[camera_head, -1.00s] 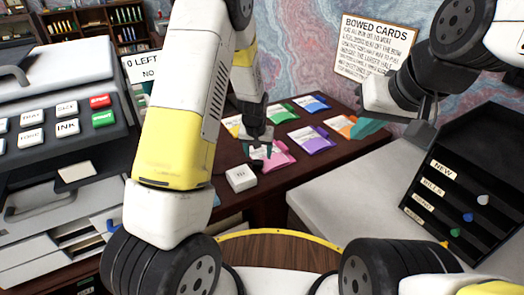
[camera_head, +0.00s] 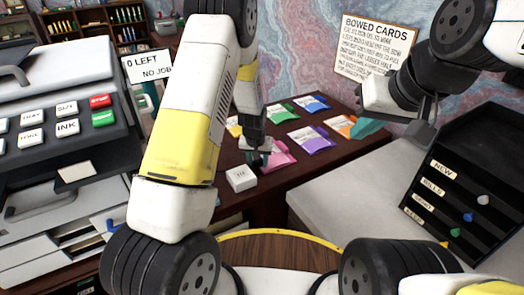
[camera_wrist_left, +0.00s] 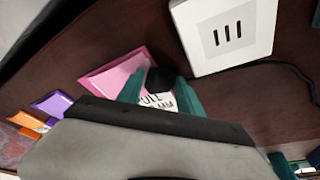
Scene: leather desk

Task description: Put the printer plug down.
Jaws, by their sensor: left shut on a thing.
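My left gripper (camera_head: 259,158) is low over the desk, at the near edge of the pink packet (camera_head: 280,155). In the left wrist view its teal fingers (camera_wrist_left: 160,98) stand on both sides of a small black plug (camera_wrist_left: 160,78). The left gripper is shut on this plug. A white label with black print shows just below the plug; part of it is hidden by the gripper. The white socket box (camera_head: 241,178) with three dark slots is beside the gripper, apart from the plug.
The printer (camera_head: 62,140) fills the left side. Several coloured packets, including a purple one (camera_head: 312,140), lie behind and right of the gripper. A black sorting rack (camera_head: 470,185) stands at the right. A dark cord (camera_wrist_left: 290,68) runs near the socket box.

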